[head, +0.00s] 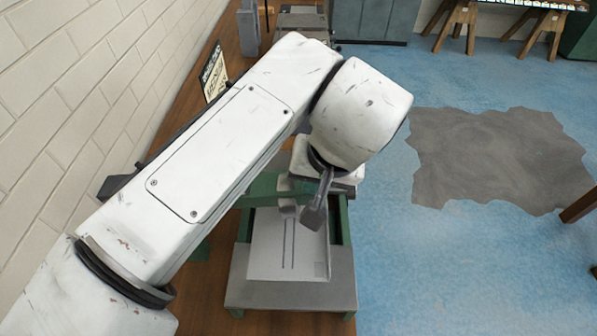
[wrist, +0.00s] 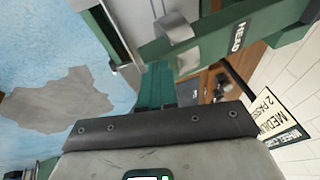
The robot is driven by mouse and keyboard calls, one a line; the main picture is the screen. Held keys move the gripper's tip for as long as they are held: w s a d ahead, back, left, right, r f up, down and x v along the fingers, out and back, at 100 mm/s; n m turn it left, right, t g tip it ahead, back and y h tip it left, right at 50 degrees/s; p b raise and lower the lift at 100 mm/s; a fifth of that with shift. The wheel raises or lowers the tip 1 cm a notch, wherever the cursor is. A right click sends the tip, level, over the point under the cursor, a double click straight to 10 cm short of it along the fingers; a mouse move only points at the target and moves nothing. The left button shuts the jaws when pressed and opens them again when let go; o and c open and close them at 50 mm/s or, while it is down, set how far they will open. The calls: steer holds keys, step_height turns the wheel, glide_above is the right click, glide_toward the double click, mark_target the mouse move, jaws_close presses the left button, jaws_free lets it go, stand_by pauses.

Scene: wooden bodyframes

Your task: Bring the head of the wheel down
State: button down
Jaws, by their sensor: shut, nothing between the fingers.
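A green bar marked HEAD (wrist: 236,36) crosses the upper part of the wrist view. A grey rounded piece (wrist: 179,43) is fixed on it; I cannot tell whether this is the wheel. In the head view the green bar (head: 262,190) spans a green-framed machine with a pale flat bed (head: 272,262), partly hidden by my arm. My gripper (wrist: 158,70) shows in the wrist view as teal fingers, shut and empty. Its tips are close to the bar's near edge; I cannot tell whether they touch it. In the head view the gripper is mostly hidden by my wrist.
A sign reading MEDIUM (wrist: 272,115) stands by the white brick wall (head: 50,110) on the left of the head view. The machine stands on a wooden surface (head: 190,295). The blue floor (head: 450,270) with a grey patch (head: 500,155) is open to the right.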

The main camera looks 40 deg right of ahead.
steer(key=shift+s+d+f+b, duration=0.2)
steer(key=shift+f+b, duration=0.3)
steer(key=shift+f, duration=0.5)
steer(key=shift+s+d+f+b, duration=0.15)
steer(key=shift+f+b, duration=0.3)
steer(key=shift+f, duration=0.55)
steer(key=shift+f, duration=0.15)
